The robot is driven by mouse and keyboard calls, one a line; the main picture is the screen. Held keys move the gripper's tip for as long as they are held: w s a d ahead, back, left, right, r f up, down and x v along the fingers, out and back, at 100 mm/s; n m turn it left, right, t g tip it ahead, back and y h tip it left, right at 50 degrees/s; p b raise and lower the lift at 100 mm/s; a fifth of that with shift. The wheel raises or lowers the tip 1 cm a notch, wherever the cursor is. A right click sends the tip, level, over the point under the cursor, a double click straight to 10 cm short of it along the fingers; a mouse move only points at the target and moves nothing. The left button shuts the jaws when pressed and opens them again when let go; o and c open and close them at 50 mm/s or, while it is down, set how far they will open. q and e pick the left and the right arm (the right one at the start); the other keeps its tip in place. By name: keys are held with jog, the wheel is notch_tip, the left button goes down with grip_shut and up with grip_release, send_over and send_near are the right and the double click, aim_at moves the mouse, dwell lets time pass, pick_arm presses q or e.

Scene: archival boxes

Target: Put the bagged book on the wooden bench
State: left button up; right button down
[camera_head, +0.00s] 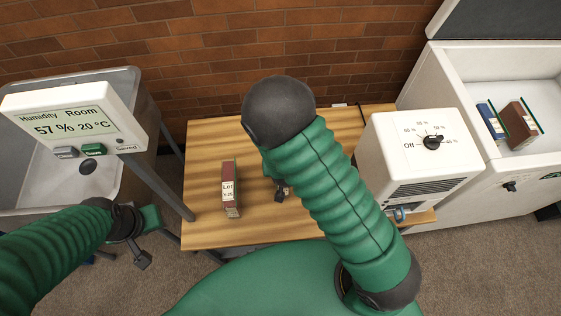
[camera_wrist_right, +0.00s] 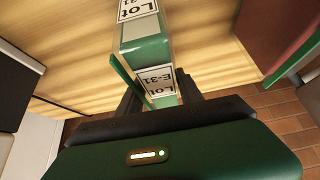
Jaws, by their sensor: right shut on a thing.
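The wooden bench (camera_head: 205,190) stands against the brick wall. A dark red book (camera_head: 230,190) with a white "Lot" label stands upright on its left part. My right arm covers the bench's middle in the head view and hides most of its gripper (camera_head: 281,192). In the right wrist view, my right gripper (camera_wrist_right: 160,100) is shut on a green book (camera_wrist_right: 146,50) with white "Lot E-31" labels. The wood lies behind that book; whether it touches is unclear.
A white dial unit (camera_head: 420,155) stands at the bench's right end. An open white chest (camera_head: 475,75) at the right holds a blue book (camera_head: 491,122) and a brown book (camera_head: 518,125). A humidity display (camera_head: 75,122) and a grey tub (camera_head: 30,195) stand at the left.

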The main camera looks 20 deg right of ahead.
jog(key=c, duration=0.8)
grip_release()
jog(key=shift+a, duration=0.15)
jog(key=shift+o, duration=0.2)
